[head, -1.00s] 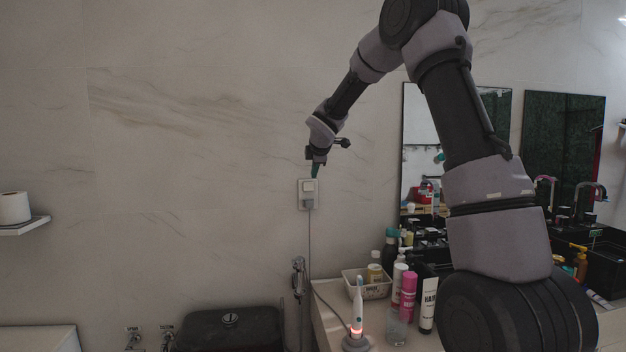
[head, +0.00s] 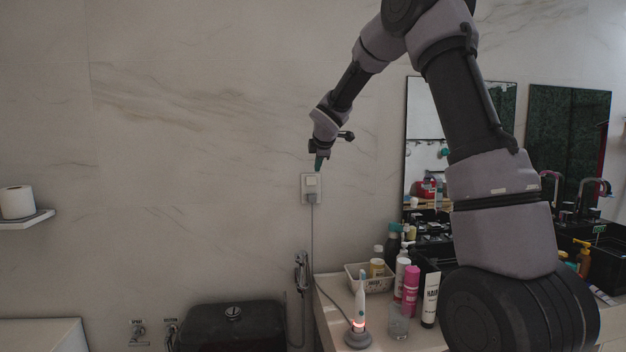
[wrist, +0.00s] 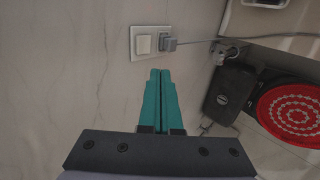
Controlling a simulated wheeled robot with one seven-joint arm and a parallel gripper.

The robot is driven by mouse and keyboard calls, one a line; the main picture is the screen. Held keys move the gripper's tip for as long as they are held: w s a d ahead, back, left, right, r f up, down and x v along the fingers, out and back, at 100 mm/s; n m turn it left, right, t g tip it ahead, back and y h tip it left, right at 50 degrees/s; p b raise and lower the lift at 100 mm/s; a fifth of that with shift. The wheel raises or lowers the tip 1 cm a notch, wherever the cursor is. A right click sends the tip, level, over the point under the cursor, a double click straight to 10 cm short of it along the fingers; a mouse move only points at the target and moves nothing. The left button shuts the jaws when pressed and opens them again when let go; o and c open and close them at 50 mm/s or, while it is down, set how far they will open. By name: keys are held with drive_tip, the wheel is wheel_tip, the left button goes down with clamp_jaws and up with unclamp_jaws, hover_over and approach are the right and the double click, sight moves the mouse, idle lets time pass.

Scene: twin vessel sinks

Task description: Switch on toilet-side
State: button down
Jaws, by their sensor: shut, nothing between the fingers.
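The switch plate (head: 305,190) is on the marble wall to the left of the mirrors, with a pale square rocker (head: 311,181) above a grey plug and its cord. The wrist view shows the same rocker (wrist: 143,44) beside the grey plug (wrist: 169,44). My gripper (head: 318,170) is shut and empty, its teal fingers pointing down just above the plate in the head view. In the wrist view the fingertips (wrist: 160,72) lie just below the plate in the picture. They look apart from the rocker; the exact distance to the wall is unclear.
A lit electric toothbrush (head: 360,300), bottles and a basket (head: 352,282) stand on the counter below right. A black tank (head: 245,322) and hand shower (head: 300,272) are below. A paper roll (head: 17,202) sits on a shelf at left. The wall around the plate is bare.

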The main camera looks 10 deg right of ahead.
approach(311, 184)
wheel_tip(311, 184, down, 3)
drive_tip(key=w, duration=0.1)
drive_tip(key=w+f, duration=0.1)
drive_tip(key=w, duration=0.1)
drive_tip(key=shift+w+d+f, duration=0.1)
drive_tip(key=shift+w, duration=0.6)
drive_tip(key=shift+w+f, duration=0.15)
